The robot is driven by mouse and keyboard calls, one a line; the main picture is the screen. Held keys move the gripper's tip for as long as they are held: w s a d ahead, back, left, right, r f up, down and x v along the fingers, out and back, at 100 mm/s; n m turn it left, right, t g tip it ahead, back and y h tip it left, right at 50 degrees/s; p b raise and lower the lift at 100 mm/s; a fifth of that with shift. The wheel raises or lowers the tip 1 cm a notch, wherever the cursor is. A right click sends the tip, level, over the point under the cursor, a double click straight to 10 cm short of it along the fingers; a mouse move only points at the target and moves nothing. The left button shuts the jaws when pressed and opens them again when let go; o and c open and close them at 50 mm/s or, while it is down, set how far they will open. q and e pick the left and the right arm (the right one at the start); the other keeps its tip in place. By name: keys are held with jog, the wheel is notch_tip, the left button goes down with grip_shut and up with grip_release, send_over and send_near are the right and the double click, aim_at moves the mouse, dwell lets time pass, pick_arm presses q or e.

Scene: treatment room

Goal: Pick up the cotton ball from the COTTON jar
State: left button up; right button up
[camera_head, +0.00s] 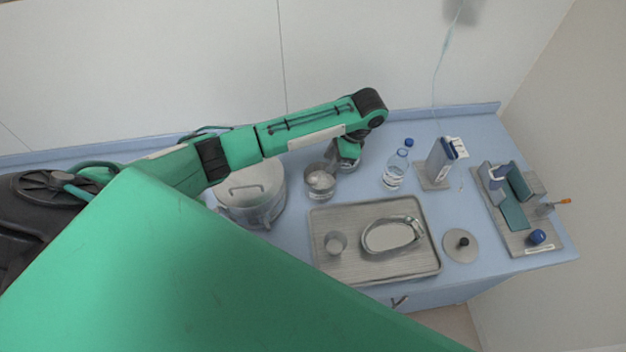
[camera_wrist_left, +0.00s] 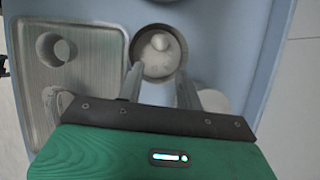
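The glass jar (camera_head: 320,182) with white cotton in it stands behind the metal tray in the head view. In the left wrist view the open round jar (camera_wrist_left: 147,72) is seen from above, with a pale cotton ball (camera_wrist_left: 160,42) inside. No label is readable. My left gripper (camera_head: 347,160) points down just right of and behind this jar in the head view. In the left wrist view its two fingers (camera_wrist_left: 159,86) are apart, with nothing between them, and their tips are near the jar's rim. My right gripper is in neither view.
A second jar (camera_head: 350,167) stands close beside, partly hidden by my gripper. A lidded pot (camera_head: 252,190) is left. The metal tray (camera_head: 375,272) holds a cup and kidney dish. A bottle (camera_head: 394,172) and a loose lid (camera_head: 461,247) are right. My green arm hides the front left.

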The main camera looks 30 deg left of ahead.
aim_at(316, 178)
pick_arm(q)
jog(key=x, duration=0.3)
jog(key=shift+w, duration=0.15)
jog(key=shift+a+f, duration=0.2)
jog(key=shift+f, duration=0.1)
jog(key=shift+s+f, duration=0.1)
jog(key=shift+s, duration=0.1)
jog(key=p+x, duration=0.3)
jog(key=x, duration=0.1)
jog(key=shift+s+a, duration=0.2)
jog(key=shift+s, duration=0.1)
jog(key=shift+a+f, duration=0.1)
jog(key=shift+f, duration=0.2)
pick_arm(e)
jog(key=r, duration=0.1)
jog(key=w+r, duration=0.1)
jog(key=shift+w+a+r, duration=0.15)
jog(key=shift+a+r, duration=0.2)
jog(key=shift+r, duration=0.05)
pick_arm(q)
grip_shut()
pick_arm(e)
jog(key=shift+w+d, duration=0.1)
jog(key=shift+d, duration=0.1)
